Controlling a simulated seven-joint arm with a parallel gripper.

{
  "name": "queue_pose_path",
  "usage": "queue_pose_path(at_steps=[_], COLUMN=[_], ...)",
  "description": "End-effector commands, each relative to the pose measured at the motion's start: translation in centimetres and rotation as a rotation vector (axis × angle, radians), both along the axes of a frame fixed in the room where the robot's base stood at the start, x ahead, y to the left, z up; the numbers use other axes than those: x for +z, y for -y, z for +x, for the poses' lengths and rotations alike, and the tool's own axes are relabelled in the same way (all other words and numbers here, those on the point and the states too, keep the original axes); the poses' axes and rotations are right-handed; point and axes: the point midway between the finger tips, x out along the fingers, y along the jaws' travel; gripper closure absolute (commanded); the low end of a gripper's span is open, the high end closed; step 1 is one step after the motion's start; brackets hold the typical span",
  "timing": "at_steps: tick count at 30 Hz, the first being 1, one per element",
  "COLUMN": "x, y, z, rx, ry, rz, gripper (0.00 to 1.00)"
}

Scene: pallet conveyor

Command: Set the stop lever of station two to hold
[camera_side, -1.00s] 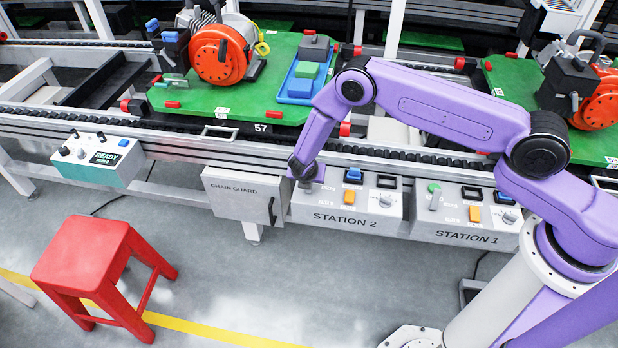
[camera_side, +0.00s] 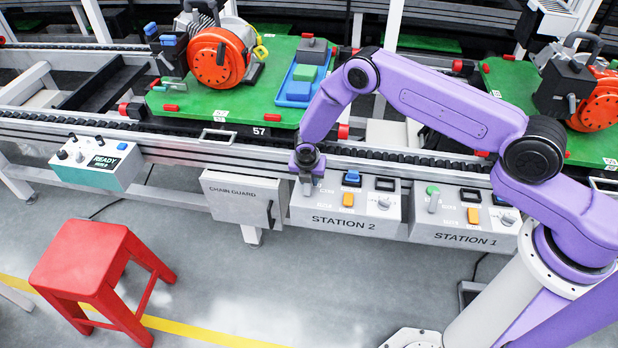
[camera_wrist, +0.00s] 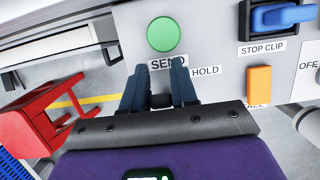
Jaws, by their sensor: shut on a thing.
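The station two box (camera_side: 340,222) hangs on the front rail of the conveyor. My gripper (camera_side: 307,183) points down at the left part of its top, where the stop lever is. In the wrist view, my gripper (camera_wrist: 159,82) has its dark fingers close together, shut on the lever's handle, which they mostly hide. A green round part (camera_wrist: 162,34) shows just beyond the fingertips. The SEND label (camera_wrist: 167,62) lies at the fingertips, partly covered, and the HOLD label (camera_wrist: 206,71) lies just right of them. The lever's exact angle cannot be made out.
On station two, a blue stop clip (camera_wrist: 283,17) and an orange button (camera_wrist: 259,84) sit right of the lever. The station one box (camera_side: 466,231) stands to the right, the chain guard (camera_side: 240,203) to the left. A red stool (camera_side: 90,262) stands in front.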

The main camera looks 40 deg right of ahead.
Motion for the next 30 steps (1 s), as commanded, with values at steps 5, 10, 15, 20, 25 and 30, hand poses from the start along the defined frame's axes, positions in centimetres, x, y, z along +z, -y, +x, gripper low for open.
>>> queue_pose_path(at_steps=[5, 10, 15, 20, 25, 30], x=[0.0, 0.0, -0.1, 0.0, 0.2, 1.6], y=[-0.1, -0.1, 0.0, 0.0, 0.0, -0.4], z=[0.0, 0.0, 0.0, 0.0, 0.0, -0.2], rx=[0.002, 0.002, 0.001, 0.000, 0.000, 0.001], ry=[-0.002, -0.002, -0.002, -0.001, -0.001, 0.000], rz=[0.004, 0.004, 0.003, 0.003, 0.003, 0.003], gripper=[1.00, 1.00, 0.51, 0.51, 0.51, 0.51])
